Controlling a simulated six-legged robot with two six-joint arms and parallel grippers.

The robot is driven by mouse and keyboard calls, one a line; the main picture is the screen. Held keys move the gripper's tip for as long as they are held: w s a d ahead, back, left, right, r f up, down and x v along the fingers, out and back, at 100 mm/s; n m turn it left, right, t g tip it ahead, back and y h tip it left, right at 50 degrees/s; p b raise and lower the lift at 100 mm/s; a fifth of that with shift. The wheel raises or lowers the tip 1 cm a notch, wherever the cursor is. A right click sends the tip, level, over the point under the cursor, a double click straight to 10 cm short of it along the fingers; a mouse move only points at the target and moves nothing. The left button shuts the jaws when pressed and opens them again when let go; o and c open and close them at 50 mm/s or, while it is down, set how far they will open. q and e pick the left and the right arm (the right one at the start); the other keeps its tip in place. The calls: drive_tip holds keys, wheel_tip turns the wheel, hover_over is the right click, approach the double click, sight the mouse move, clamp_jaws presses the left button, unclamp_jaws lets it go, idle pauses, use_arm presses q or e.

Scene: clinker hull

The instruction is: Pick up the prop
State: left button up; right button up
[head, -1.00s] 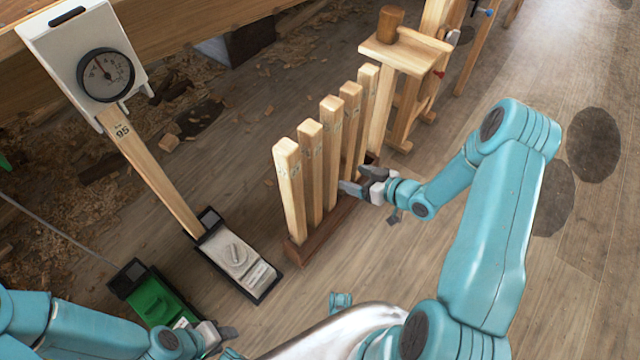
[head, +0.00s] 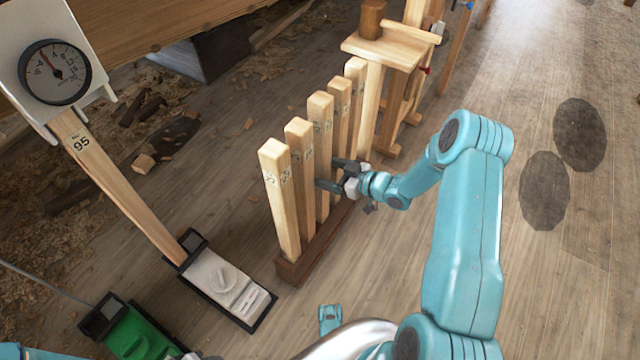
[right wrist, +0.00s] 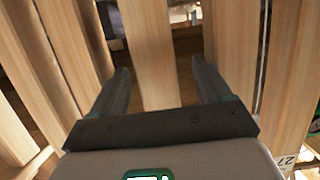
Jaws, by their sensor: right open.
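Several upright wooden props (head: 280,200) stand in a row in a dark wooden rack (head: 322,245) in the head view. My right gripper (head: 327,174) is open at the row's right side, its fingers pointing in among the middle props. In the right wrist view, one pale prop (right wrist: 149,55) stands between the open fingers of this gripper (right wrist: 162,85), with a gap on both sides. Another prop (head: 120,180), marked 95, leans between a gauge (head: 55,72) and a grey jack base (head: 225,285). My left gripper is mostly cut off at the bottom edge; its jaws are unclear.
A wooden stand (head: 390,50) with a mallet is behind the rack. A green jack base (head: 138,335) lies at the lower left. Wood shavings and chips litter the left floor. The plank floor at the right (head: 560,280) is clear.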

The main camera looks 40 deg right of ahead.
drive_tip(key=b+x, duration=0.1)
drive_tip(key=x, duration=0.1)
drive_tip(key=b+x, duration=0.1)
drive_tip(key=x, duration=0.2)
drive_tip(key=shift+d+f, duration=0.1)
drive_tip(key=shift+d, duration=0.15)
drive_tip(key=shift+w+a, duration=0.1)
drive_tip(key=shift+w, duration=0.15)
clamp_jaws()
